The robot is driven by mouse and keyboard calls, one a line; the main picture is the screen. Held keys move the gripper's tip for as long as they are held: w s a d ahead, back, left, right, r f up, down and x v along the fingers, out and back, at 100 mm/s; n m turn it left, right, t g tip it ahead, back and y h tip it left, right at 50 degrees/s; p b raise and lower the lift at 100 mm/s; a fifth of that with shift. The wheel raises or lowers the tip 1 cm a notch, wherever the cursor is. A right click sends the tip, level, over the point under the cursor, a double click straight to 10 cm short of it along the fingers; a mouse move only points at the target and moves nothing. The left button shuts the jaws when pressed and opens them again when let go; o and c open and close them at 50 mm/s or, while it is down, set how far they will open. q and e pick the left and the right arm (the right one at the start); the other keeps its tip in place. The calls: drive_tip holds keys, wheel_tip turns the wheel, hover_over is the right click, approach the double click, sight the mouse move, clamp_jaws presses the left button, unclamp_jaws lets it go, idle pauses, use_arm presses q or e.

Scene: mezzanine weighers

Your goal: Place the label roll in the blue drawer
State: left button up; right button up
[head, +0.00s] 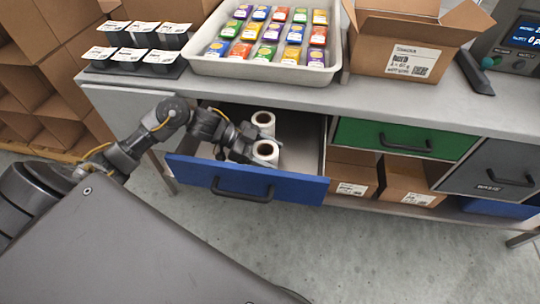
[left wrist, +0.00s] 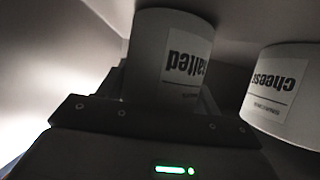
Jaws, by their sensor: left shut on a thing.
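The blue drawer (head: 210,178) is pulled open under the bench. Two white label rolls stand in it, a nearer one (head: 266,153) and a farther one (head: 263,121) close behind. My left gripper (head: 259,150) reaches down into the drawer from the left and is shut on the nearer roll. In the left wrist view the held roll (left wrist: 150,62), marked "salted" upside down, is between the fingers. The other roll, marked "cheese" (left wrist: 285,95), stands apart to the right. The contact under the held roll is hidden. My right gripper is not in view.
The bench top (head: 310,99) overhangs the drawer's back. On it are a tray of colourful packets (head: 337,60), black holders with labels (head: 100,68) and an open carton (head: 397,55). A green drawer (head: 360,136) is shut to the right. The drawer's right side is bare.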

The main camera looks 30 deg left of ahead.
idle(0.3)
use_arm(q)
drive_tip(key=o, duration=1.1)
drive_tip(key=shift+f, duration=0.15)
drive_tip(key=shift+a+r, duration=0.15)
drive_tip(key=shift+r, duration=0.1)
drive_tip(key=shift+v, duration=3.6)
drive_tip(key=shift+s, duration=0.1)
